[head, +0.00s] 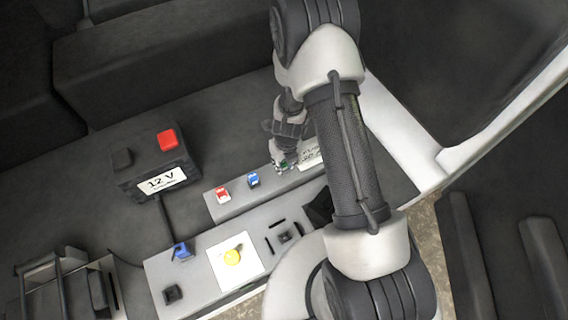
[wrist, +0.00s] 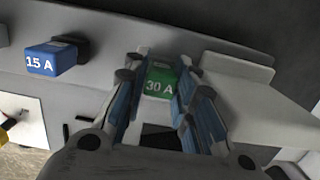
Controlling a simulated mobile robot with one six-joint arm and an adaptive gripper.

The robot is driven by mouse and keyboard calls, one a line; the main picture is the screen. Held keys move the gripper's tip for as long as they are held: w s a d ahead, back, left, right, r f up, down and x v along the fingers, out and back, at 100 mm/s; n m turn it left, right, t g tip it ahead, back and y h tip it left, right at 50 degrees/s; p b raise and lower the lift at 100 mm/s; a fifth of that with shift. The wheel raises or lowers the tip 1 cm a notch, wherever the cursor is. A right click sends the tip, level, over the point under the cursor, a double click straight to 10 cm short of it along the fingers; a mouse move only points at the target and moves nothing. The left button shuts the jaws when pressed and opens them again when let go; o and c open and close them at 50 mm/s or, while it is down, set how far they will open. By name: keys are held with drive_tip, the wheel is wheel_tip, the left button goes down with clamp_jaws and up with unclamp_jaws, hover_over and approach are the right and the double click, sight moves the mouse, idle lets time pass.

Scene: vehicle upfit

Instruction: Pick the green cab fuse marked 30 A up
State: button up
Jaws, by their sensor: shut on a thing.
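The green fuse marked 30 A (wrist: 160,84) is between the fingers of my gripper (wrist: 158,88) in the wrist view, its label facing the camera. My gripper is shut on it. In the head view my gripper (head: 284,166) is at the grey fuse ledge, right of the blue fuse; the green fuse is mostly hidden there by the fingers. I cannot tell whether the fuse is clear of the ledge.
A blue 15 A fuse (wrist: 50,59) and a red fuse (head: 222,194) stand on the ledge (head: 240,201) to the left. A 12 V battery (head: 155,165) stands behind. A white label card (head: 312,153) is just right of my gripper.

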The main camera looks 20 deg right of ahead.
clamp_jaws()
drive_tip(key=shift+r+p, duration=0.7)
drive_tip(key=shift+p, duration=0.15)
idle(0.7)
